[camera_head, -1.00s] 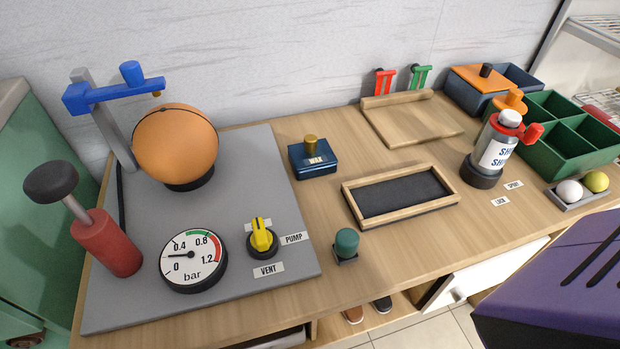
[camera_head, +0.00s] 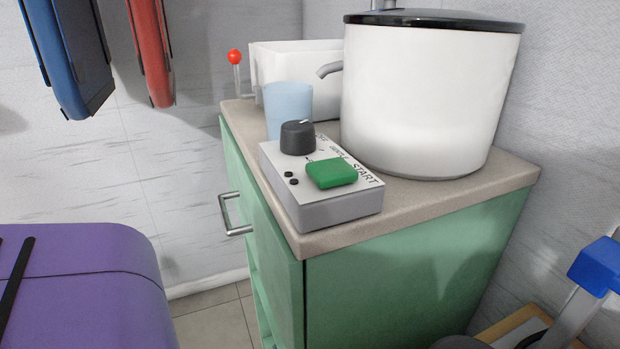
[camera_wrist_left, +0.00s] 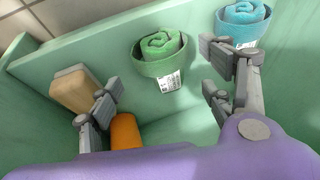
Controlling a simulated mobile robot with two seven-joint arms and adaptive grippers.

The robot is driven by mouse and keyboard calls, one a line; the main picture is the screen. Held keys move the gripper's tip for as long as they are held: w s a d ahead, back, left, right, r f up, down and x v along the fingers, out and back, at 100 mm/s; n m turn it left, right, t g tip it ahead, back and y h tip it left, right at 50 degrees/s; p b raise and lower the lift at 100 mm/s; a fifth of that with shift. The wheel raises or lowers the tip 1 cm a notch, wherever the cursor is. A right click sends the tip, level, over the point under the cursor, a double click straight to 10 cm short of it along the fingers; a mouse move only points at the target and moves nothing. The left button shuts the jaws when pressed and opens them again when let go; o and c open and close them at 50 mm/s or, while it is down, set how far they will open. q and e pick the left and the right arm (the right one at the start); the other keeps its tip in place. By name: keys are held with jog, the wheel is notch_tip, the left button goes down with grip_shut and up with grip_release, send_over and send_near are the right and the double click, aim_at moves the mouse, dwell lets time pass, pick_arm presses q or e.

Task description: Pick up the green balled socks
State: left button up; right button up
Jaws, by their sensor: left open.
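In the left wrist view, the green balled socks (camera_wrist_left: 158,52) are a rolled coil tucked into a cuff, with a white printed tag. They rest on a pale green surface near the top middle of the picture. My left gripper (camera_wrist_left: 160,84) is open, with one finger on each side of the picture. The green socks show between and beyond the fingertips, and nothing is held. No contact with the socks can be seen. The head view shows neither the socks nor a gripper, and my right gripper is not seen.
Blue balled socks (camera_wrist_left: 242,22) sit right of the green ones, close to the right finger. A tan block (camera_wrist_left: 73,90) and an orange cylinder (camera_wrist_left: 125,131) lie by the left finger. The head view shows a green cabinet (camera_head: 400,285) carrying a white pot (camera_head: 425,100) and a control box (camera_head: 325,205).

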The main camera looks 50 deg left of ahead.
pick_arm(q)
jog(key=b+x, duration=0.2)
jog(key=x, duration=0.2)
jog(key=shift+s+a+f+b, duration=0.1)
jog(key=shift+b, duration=0.2)
jog(key=shift+w+a+f, duration=0.1)
jog(key=shift+w+f, duration=0.2)
jog(key=shift+r, duration=0.1)
jog(key=shift+c, duration=0.4)
jog(key=c, duration=1.2)
